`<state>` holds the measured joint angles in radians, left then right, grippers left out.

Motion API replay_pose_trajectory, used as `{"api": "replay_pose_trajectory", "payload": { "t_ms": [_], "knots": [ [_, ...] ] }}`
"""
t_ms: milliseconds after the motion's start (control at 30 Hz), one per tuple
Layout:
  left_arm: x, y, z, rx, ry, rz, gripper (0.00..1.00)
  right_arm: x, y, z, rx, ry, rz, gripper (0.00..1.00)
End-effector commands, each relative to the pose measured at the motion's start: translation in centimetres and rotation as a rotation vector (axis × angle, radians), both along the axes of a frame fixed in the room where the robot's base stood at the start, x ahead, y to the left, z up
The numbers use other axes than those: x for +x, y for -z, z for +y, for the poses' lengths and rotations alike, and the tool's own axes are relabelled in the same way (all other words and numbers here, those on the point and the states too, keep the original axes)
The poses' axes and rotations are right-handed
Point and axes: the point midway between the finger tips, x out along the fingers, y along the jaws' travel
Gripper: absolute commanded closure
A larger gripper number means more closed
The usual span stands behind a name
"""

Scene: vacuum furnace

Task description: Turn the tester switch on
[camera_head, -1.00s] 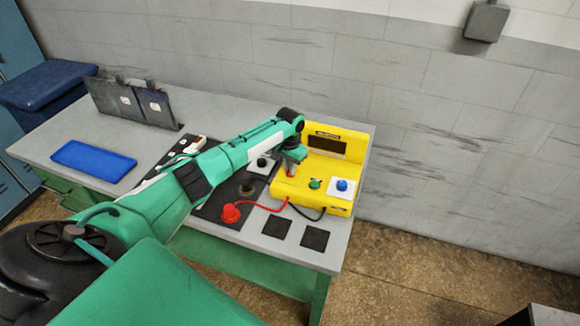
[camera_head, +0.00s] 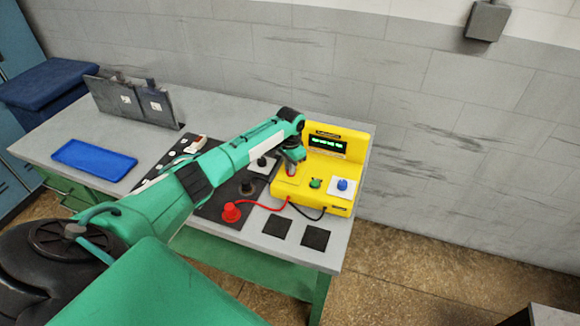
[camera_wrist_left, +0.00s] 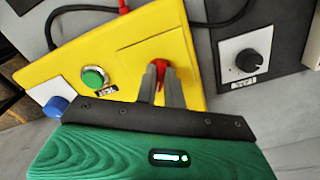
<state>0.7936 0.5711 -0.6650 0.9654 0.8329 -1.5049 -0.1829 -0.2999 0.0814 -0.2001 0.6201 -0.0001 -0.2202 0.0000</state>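The yellow tester (camera_head: 312,187) stands at the right end of the bench, and its display (camera_head: 327,144) is lit with green characters. Its red switch (camera_wrist_left: 159,67) shows at the fingertips in the wrist view. My left gripper (camera_head: 291,168) reaches down onto the tester's front left part. In the wrist view, the left gripper's fingers (camera_wrist_left: 160,75) are close together, with the red switch between their tips. The fingers partly hide the switch, so its exact position cannot be told. My right gripper is not in view.
A green button (camera_head: 315,183) and a blue knob (camera_head: 342,185) sit right of the gripper. A red plug (camera_head: 231,212) with a red cable lies in front. A black knob (camera_wrist_left: 247,60) is nearby. A blue tray (camera_head: 95,159) lies at left.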

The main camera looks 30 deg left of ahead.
Motion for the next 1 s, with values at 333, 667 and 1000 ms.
{"api": "replay_pose_trajectory", "payload": {
  "t_ms": [333,667,1000],
  "knots": [
    [0.1,-0.1,0.0,0.0,0.0,-0.002,0.68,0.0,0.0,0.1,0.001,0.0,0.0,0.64],
    [0.1,-3.2,0.1,0.0,0.002,-0.005,0.68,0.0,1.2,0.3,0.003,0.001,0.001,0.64],
    [0.2,-10.8,0.0,0.0,0.001,-0.006,0.68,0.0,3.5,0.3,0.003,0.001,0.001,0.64]
  ]
}}
